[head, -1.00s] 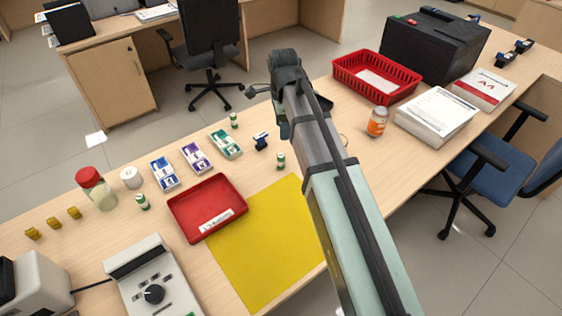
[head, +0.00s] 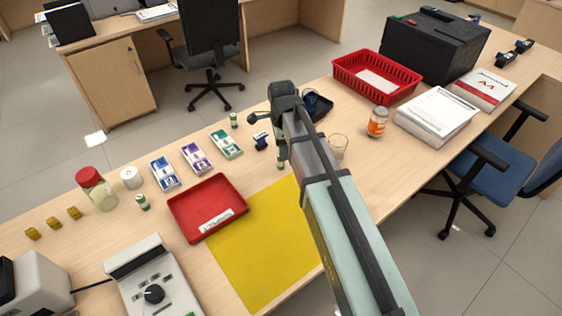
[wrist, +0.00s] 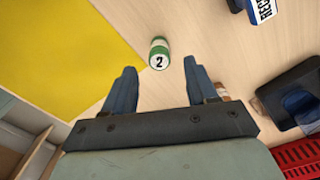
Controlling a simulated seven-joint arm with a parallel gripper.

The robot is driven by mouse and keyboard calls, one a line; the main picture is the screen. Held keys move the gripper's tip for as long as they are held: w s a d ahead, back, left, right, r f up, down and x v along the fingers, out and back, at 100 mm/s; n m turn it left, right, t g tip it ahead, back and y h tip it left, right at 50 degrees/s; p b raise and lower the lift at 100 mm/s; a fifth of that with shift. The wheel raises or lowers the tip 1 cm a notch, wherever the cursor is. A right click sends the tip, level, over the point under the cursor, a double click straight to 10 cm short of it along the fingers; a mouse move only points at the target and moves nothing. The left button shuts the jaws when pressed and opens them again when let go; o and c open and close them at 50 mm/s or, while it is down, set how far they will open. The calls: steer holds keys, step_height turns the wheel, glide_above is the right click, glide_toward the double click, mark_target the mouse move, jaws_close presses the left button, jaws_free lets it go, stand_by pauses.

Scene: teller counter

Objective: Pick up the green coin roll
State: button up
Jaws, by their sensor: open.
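A green coin roll with a white end marked "2" (wrist: 159,56) stands on the wooden counter near the edge of the yellow mat in the wrist view. My gripper (wrist: 160,68) is open and empty, its two fingers spread with the roll ahead, between the tip directions. In the head view this roll (head: 281,164) is partly covered by my arm, beside the mat's upper corner. Two similar green rolls stand elsewhere: one (head: 234,120) behind the banknote trays, one (head: 143,202) left of the red tray. My fingers are mostly hidden in the head view.
The yellow mat (head: 258,250) and red tray (head: 180,222) lie left of my arm. A blue stamp (head: 261,141) stands close to the roll.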

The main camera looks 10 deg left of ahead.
steer(key=shift+a+f, duration=0.15)
steer(key=shift+f, duration=2.25)
jaws_close()
